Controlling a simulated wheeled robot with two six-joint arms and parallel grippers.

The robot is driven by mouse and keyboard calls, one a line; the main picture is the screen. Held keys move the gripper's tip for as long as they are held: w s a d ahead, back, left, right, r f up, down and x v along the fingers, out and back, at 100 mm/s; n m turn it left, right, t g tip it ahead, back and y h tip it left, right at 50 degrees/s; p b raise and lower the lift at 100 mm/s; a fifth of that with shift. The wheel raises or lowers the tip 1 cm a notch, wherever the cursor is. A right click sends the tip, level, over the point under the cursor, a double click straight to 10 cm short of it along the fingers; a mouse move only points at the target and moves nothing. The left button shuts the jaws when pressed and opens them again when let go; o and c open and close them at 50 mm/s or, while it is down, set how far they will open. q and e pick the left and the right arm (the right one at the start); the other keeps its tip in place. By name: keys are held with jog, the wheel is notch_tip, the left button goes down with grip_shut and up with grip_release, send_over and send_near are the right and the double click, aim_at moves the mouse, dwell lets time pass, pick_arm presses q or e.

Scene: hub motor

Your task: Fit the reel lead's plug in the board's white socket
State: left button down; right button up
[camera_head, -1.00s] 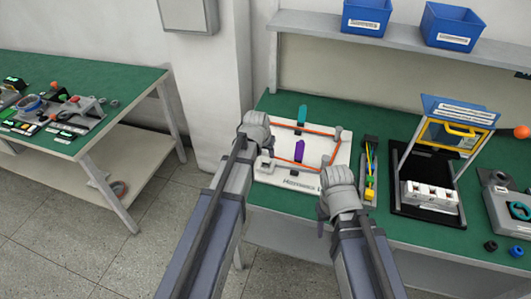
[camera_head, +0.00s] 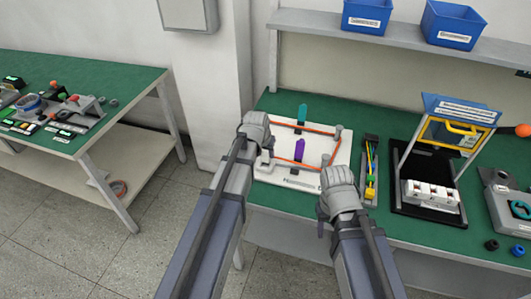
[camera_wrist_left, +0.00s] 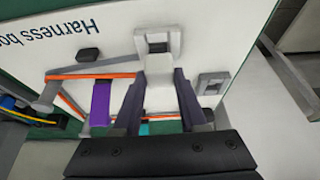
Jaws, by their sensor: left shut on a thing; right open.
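The white harness board (camera_head: 318,182) lies on the green bench; it also fills much of the left wrist view (camera_wrist_left: 215,30). My left gripper (camera_wrist_left: 158,80) is shut on the white plug (camera_wrist_left: 158,97), held between its two dark fingers. The plug's far end meets the lower edge of the pale socket (camera_wrist_left: 146,40), whose dark opening still shows; I cannot tell whether it has entered. In the head view my left gripper (camera_head: 258,138) is over the board's left side and hides the plug. My right gripper (camera_head: 340,185) is open at the board's front right corner. The lead is not clearly visible.
A second grey socket (camera_wrist_left: 213,83) sits beside the plug. Orange cable, a purple piece (camera_head: 299,147) and a teal piece (camera_head: 302,113) are on the board. A tray of coloured wires (camera_head: 370,170) and a black stand (camera_head: 430,205) are to the right.

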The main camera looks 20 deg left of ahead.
pick_arm(q)
jog(key=shift+f+b, duration=0.95)
jog(key=shift+f, duration=0.05)
jog(key=shift+c, duration=1.9)
grip_release()
jog(key=p+v, duration=0.7)
jog(key=v, duration=0.1)
jog(key=shift+f, duration=0.1)
